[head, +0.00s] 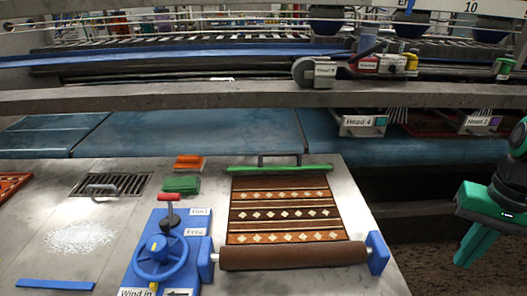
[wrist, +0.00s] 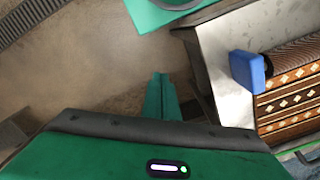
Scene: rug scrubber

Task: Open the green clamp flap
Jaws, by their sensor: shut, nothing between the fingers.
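The green clamp flap (head: 278,169) is a long narrow green bar lying across the far end of a brown patterned rug (head: 255,196). A dark handle (head: 266,158) stands up behind it. A strip of the green bar also shows at the lower right edge of the wrist view (wrist: 298,147). My gripper (head: 466,262) is at the right side of the head view, off the table's right edge and well apart from the flap. Its green fingers (wrist: 161,82) are together with nothing between them.
A rolled rug end sits on a roller (head: 293,256) between blue brackets (head: 378,253). A blue handwheel (head: 160,258) and red-topped lever (head: 169,199) stand left of it. Green (head: 181,184) and orange (head: 188,162) blocks lie left of the flap. A beam (head: 200,95) crosses behind.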

